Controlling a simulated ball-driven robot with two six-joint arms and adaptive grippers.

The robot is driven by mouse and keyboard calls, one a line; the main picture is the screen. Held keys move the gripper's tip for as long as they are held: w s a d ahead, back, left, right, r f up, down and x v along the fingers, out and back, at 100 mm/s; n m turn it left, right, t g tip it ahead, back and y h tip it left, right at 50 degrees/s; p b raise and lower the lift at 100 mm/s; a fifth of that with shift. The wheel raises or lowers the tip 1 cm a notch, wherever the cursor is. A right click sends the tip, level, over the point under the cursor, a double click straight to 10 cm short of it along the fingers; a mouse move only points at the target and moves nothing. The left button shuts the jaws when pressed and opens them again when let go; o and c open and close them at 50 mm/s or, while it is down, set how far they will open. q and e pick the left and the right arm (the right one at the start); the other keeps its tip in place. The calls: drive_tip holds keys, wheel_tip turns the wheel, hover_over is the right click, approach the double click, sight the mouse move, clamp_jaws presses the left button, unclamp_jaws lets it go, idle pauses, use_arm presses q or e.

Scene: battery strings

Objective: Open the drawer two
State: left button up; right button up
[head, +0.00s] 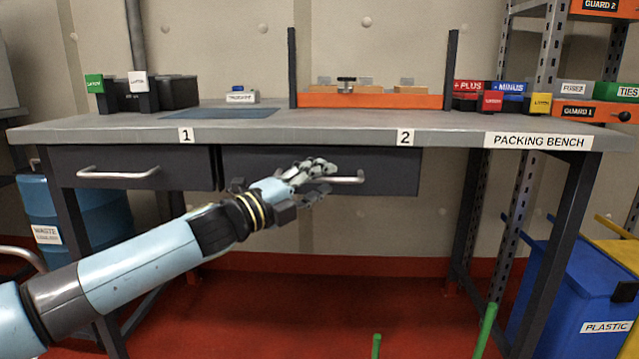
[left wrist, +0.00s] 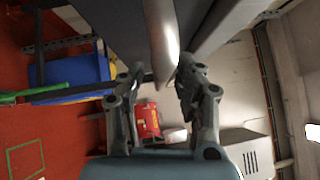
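Drawer two (head: 393,172) is a dark front under the bench edge, below the label "2" (head: 405,138). It looks closed. Its silver bar handle (head: 348,180) shows just right of my left gripper (head: 318,178), which covers the handle's left part. In the left wrist view, my left gripper (left wrist: 160,76) has its two fingers apart. The silver handle (left wrist: 161,35) comes down from the top between or just beyond the fingertips. I cannot tell whether the fingers touch it. My right gripper is in neither view.
Drawer one (head: 193,167), with its own handle (head: 118,173), is left of drawer two. The packing bench (head: 330,130) carries batteries and an orange fixture (head: 370,100). A blue plastic bin (head: 560,300) stands at the right.

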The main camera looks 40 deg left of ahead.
use_arm(q)
drive_tip(key=shift+w, duration=0.1)
clamp_jaws()
idle(0.5)
